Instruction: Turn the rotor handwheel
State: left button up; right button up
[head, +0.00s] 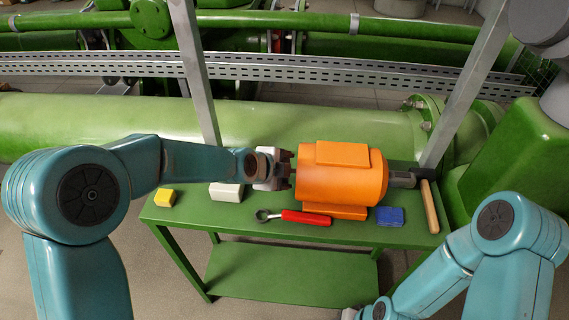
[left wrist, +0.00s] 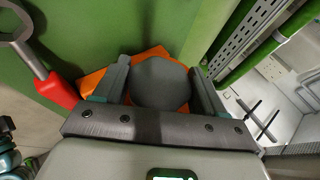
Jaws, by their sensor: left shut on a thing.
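The orange motor-like case (head: 342,180) lies on the green table, its round body pointing left and right. My left gripper (head: 287,170) is at the left end of the case. In the left wrist view, its two fingers (left wrist: 158,72) stand on either side of a dark grey, many-sided handwheel (left wrist: 160,84), shut on it. Orange parts of the case (left wrist: 98,82) show behind the wheel. In the head view the gripper mostly hides the wheel. My right arm comes in at the bottom right; its fingers are out of view.
On the green table (head: 255,238) are a yellow block (head: 165,198), a pale block (head: 226,192), a red-handled wrench (head: 305,217), a blue block (head: 390,216) and a wooden-handled tool (head: 430,207). Slanted grey posts (head: 195,75) and a large green pipe (head: 95,122) stand behind.

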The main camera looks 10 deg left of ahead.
dwell(0.3)
pick_arm(q)
jog(key=o, duration=1)
jog(key=shift+c, duration=0.2)
jog(key=b+v, duration=0.1)
jog(key=v, duration=1.5)
jog(key=shift+r, duration=0.2)
